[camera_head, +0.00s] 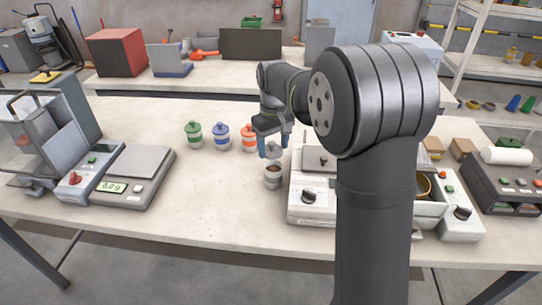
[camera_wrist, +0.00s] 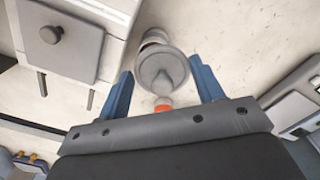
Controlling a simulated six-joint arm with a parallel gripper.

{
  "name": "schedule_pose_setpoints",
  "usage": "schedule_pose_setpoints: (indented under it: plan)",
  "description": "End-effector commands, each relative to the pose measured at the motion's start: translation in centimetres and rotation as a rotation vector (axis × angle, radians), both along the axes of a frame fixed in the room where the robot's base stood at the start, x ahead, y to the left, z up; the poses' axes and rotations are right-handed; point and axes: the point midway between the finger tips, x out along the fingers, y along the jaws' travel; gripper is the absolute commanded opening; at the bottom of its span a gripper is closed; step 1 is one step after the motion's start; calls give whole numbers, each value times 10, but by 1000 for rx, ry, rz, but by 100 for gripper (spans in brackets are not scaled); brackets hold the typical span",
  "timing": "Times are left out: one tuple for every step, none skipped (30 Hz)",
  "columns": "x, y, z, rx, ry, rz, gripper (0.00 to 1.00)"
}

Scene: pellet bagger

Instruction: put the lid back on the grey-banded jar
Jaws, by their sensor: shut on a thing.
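The grey-banded jar (camera_head: 273,178) stands upright on the bench with its mouth open and dark contents showing. Its grey lid (camera_head: 272,150) is in my gripper (camera_head: 272,142), just above the jar and apart from it in the head view. In the wrist view the lid (camera_wrist: 150,66) lies between the two blue fingers of my gripper (camera_wrist: 163,75), its knob toward the palm. The jar (camera_wrist: 153,37) shows partly behind the lid, its mouth mostly hidden.
Jars with green (camera_head: 193,134), blue (camera_head: 221,136) and orange (camera_head: 249,138) bands stand left of my gripper. A grey-white machine (camera_head: 310,200) stands close on the right. A scale (camera_head: 133,175) is at the left. The bench between the scale and the grey-banded jar is clear.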

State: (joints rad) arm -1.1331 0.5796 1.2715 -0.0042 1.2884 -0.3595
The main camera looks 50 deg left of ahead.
Motion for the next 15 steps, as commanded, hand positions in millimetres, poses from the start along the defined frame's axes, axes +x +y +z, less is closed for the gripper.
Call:
schedule_pose_setpoints:
  plan:
    - [7,6,-4,-1,0,-8,40]
    - [11,8,-5,-2,0,-11,40]
    - [14,12,-6,-1,-1,-15,40]
    - [16,13,-7,-1,-1,-17,40]
    - [18,15,-8,-1,-1,-18,40]
    - [19,16,-9,-1,-1,-20,40]
    - [20,17,-9,0,-1,-21,40]
    - [21,17,-10,0,-1,-21,40]
    - [21,18,-12,0,-1,-22,40]
    - [21,18,-14,0,-1,-22,40]
    - [21,18,-16,0,-1,-22,40]
    - [21,18,-19,-1,-1,-22,40]
    - [21,17,-21,-1,-1,-22,40]
    - [20,17,-24,-2,-1,-22,40]
    - [20,17,-28,-3,0,-22,40]
